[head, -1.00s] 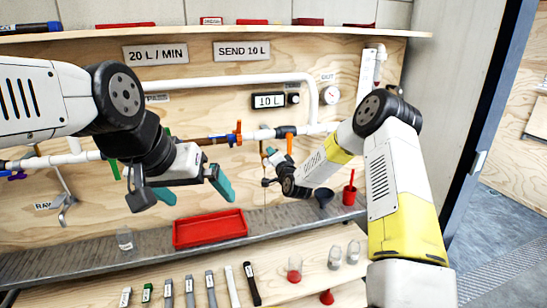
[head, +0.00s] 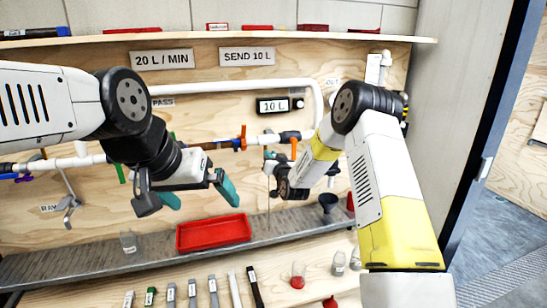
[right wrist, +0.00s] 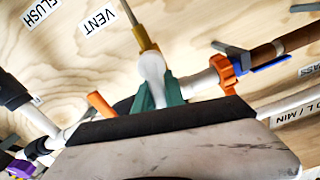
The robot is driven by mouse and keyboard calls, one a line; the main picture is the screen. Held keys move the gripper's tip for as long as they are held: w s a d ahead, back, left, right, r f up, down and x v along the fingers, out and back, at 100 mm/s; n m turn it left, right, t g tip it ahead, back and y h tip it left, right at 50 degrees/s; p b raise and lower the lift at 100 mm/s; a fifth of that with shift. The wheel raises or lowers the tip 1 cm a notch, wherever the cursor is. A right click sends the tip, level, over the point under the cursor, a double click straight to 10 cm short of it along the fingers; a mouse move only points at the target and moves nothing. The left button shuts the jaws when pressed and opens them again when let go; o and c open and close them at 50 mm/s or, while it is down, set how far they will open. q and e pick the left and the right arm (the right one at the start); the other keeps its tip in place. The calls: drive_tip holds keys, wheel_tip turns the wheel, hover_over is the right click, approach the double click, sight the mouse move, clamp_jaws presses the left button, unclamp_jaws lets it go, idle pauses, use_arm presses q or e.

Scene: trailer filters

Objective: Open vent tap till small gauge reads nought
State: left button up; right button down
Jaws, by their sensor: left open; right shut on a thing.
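My right gripper (right wrist: 157,92) has its green fingertips closed on a white piece (right wrist: 152,70) at the end of a thin brass stem (right wrist: 139,22). The stem points toward the VENT label (right wrist: 100,18) on the plywood. In the head view the right gripper (head: 270,160) is just below the pipe run, and the held piece is too small to make out. My left gripper (head: 188,198) is open and empty in front of the panel, above the red tray.
The red tray (head: 214,246) sits on a grey ledge. An orange fitting (right wrist: 222,73) with a blue lever (right wrist: 265,67) is right of the held piece; an orange handle (right wrist: 101,104) is left. Several tools lie on the lower bench.

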drive_tip(key=shift+f+n, duration=0.1)
drive_tip(key=shift+n, duration=0.2)
drive_tip(key=shift+a, duration=0.1)
drive_tip(key=c, duration=1.4)
unclamp_jaws()
drive_tip(key=v, duration=0.8)
